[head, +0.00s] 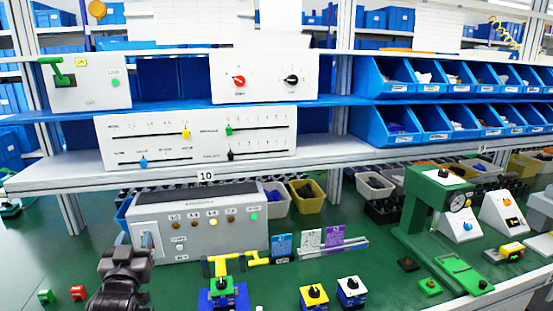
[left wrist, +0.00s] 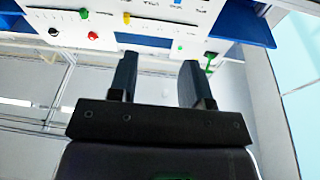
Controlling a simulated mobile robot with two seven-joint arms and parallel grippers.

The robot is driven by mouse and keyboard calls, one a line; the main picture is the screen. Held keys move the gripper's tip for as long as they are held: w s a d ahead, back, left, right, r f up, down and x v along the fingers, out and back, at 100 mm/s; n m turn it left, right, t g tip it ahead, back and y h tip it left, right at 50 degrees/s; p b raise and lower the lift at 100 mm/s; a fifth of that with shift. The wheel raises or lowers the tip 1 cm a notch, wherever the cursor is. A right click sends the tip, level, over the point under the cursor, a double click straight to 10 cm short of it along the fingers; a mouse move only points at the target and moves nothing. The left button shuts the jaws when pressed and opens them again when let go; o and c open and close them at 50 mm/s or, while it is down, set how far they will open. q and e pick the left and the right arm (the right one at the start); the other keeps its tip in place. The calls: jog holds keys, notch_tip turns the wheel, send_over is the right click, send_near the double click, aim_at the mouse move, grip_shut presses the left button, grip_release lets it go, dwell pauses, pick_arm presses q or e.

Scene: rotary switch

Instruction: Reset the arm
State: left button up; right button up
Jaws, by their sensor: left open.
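My left gripper (head: 126,256) is at the lower left in the head view, in front of the left end of the grey control box. In the left wrist view its two fingers (left wrist: 160,78) stand apart with nothing between them. A white panel with a red rotary knob (head: 239,81) and a black rotary knob (head: 291,79) stands on the upper shelf, well above and right of the gripper. The left wrist view shows these panels upside down, with the red knob (left wrist: 93,36) at upper left. My right gripper is in neither view.
The grey control box (head: 200,222) with several lamps stands on the green table (head: 385,285). Small knob boxes, one yellow (head: 314,298), sit at the front. A green press (head: 425,205) stands at right. A slider panel (head: 195,142) and blue bins (head: 385,75) are on the shelves.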

pick_arm(q)
jog(key=s+d+f+m+g+h, duration=0.1)
jog(key=s+f+g, duration=0.8)
jog(key=s+f, duration=2)
jog(key=s+d+h, duration=0.1)
jog(key=d+h, duration=0.1)
jog(key=d, duration=0.1)
jog(key=shift+s+f+m, duration=0.25)
jog(key=shift+f+m, duration=0.1)
jog(key=shift+m, duration=0.05)
jog(key=shift+d, duration=0.1)
